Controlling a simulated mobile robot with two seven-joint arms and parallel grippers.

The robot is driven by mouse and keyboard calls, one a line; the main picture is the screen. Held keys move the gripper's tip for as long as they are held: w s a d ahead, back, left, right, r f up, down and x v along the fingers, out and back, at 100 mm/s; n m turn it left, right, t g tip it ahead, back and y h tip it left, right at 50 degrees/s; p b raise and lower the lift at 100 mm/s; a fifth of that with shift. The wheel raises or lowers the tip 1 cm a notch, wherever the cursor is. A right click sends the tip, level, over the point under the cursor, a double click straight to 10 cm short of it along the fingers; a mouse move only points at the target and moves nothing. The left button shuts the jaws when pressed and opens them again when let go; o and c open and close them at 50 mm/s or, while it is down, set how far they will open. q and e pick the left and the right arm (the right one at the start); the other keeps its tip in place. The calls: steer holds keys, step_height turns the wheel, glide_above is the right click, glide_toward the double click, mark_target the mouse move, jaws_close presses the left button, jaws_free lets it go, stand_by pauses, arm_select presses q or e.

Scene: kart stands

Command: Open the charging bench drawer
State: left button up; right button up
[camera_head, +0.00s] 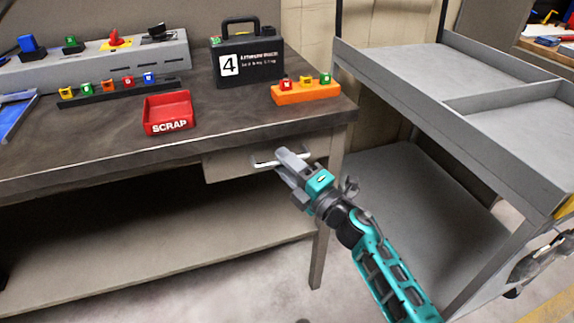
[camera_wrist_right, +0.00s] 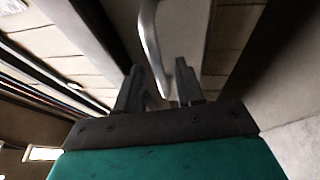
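The charging bench (camera_head: 100,140) has a drawer (camera_head: 225,166) under its top at the right end. The drawer front looks flush with the bench, so it appears closed. A pale bar handle (camera_head: 262,164) crosses its front. My right gripper (camera_head: 281,160) is at the handle and covers its middle in the head view. In the right wrist view the curved handle (camera_wrist_right: 152,45) runs down between the two spread fingers of my right gripper (camera_wrist_right: 160,85). A gap shows beside the handle, so the fingers do not look closed on it. My left gripper is not in view.
On the bench stand a red SCRAP tray (camera_head: 168,112), a black case marked 4 (camera_head: 262,68) and an orange block with coloured pieces (camera_head: 305,93). A grey cart (camera_head: 430,85) stands close on the right. A lower shelf (camera_head: 150,245) runs under the bench.

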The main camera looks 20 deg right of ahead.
jaws_close()
stand_by(0.3)
stand_by(0.4)
